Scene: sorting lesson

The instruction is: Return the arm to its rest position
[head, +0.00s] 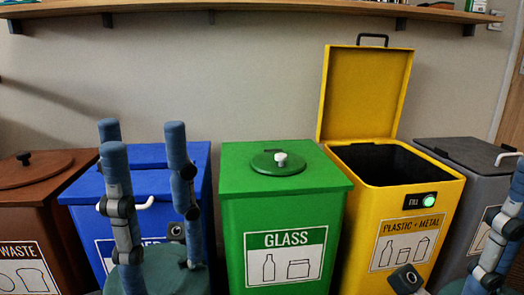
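My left arm stands folded at the lower left, its blue links upright in front of the blue bin (185,150). A small dark part that appears to belong to my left gripper (176,231) shows between the links, and its fingers cannot be made out. My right arm shows only partly at the right edge. A dark block at the bottom, apparently part of my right gripper (405,280), is in front of the yellow bin (345,200). Its fingers are not visible. I see nothing held.
A brown bin (40,205), a green glass bin (285,205) with its lid shut, and a grey bin (470,160) stand in the row. The yellow bin's lid (365,95) is raised, and its panel has a lit green button. A wooden shelf (250,6) runs above.

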